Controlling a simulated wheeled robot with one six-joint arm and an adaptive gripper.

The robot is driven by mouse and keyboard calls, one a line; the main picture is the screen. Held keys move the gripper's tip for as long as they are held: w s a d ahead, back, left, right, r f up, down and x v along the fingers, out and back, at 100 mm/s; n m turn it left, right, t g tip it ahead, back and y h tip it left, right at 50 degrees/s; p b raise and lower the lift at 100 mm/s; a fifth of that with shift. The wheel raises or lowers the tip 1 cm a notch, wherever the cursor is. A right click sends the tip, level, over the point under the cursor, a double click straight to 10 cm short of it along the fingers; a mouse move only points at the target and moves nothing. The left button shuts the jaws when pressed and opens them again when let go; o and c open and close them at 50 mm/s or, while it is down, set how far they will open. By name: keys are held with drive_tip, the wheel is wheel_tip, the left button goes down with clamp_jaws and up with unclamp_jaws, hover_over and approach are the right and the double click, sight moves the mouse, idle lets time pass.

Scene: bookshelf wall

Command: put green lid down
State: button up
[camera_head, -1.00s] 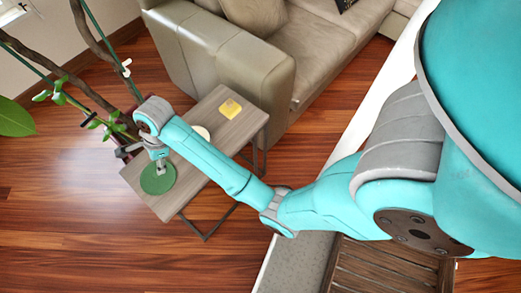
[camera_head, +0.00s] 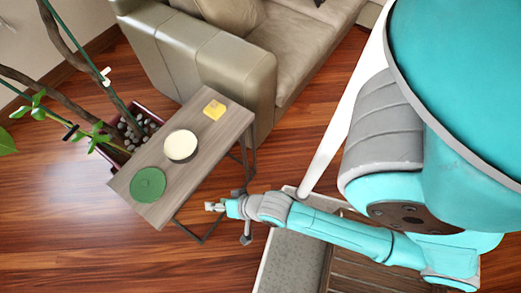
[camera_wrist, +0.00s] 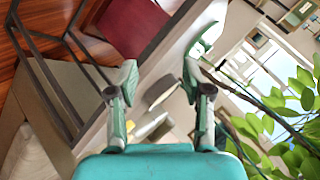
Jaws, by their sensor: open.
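The green lid (camera_head: 148,184) lies flat on the near left end of the small wooden side table (camera_head: 205,152). It is round and has a small knob. A white-topped round pot (camera_head: 181,145) stands beside it on the table, apart from it. My gripper (camera_head: 212,206) is off the table's near right side, clear of the lid, with nothing in it.
A yellow block-like item (camera_head: 214,109) sits at the table's far end. A beige sofa (camera_head: 235,65) stands behind the table. A potted plant with stones (camera_head: 130,130) is at the left. Wooden floor (camera_head: 70,220) is open in front.

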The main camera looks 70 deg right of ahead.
drive_tip(key=s+r+n+t, duration=0.4)
drive_tip(key=s+r+n, duration=0.7)
drive_tip(key=s+r, duration=0.4)
wheel_tip(320, 180, up, 2)
drive_tip(key=shift+s+a+r+t, duration=0.1)
drive_tip(key=shift+s+a+t, duration=0.1)
drive_tip(key=shift+t, duration=0.2)
